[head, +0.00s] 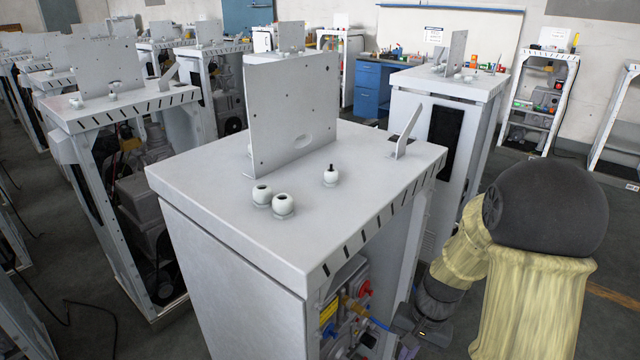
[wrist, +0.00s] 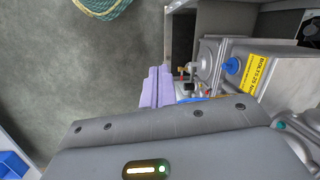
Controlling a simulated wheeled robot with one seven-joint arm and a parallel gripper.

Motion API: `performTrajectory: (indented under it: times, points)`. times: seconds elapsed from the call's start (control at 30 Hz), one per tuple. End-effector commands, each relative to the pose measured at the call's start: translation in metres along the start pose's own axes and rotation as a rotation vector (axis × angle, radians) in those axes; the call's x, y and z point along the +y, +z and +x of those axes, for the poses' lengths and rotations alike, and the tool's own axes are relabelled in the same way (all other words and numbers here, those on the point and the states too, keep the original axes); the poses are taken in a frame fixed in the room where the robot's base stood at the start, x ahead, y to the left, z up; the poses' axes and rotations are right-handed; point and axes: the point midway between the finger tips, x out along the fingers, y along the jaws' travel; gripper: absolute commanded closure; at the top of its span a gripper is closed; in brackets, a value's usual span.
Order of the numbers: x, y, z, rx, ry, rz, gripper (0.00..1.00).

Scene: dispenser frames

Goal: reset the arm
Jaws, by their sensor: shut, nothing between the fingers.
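My arm, with yellowish sleeves and dark joints, is at the lower right of the head view. It bends down and left beside the nearest dispenser frame (head: 390,170). My gripper (wrist: 156,76) shows in the wrist view as lavender fingers beyond its grey body; they are shut and empty. They are close to the frame's open side in the picture; I cannot tell whether they touch anything. In the head view the gripper end is low, by the frame's open front, and its fingertips are not clear.
Inside the frame are a red knob (head: 364,288), a blue knob (wrist: 233,66) and a yellow label (wrist: 264,72). Several similar frames stand at left and behind. A blue cabinet (head: 368,88) is at the back.

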Motion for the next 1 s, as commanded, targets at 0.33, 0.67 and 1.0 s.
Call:
performTrajectory:
  times: [0.33,0.67,1.0]
  points:
    - [-0.025,0.061,-0.140,0.229,0.096,-0.317,1.00]
    - [-0.032,0.090,-0.187,0.343,0.123,-0.480,1.00]
    - [-0.032,0.089,-0.185,0.342,0.123,-0.478,1.00]
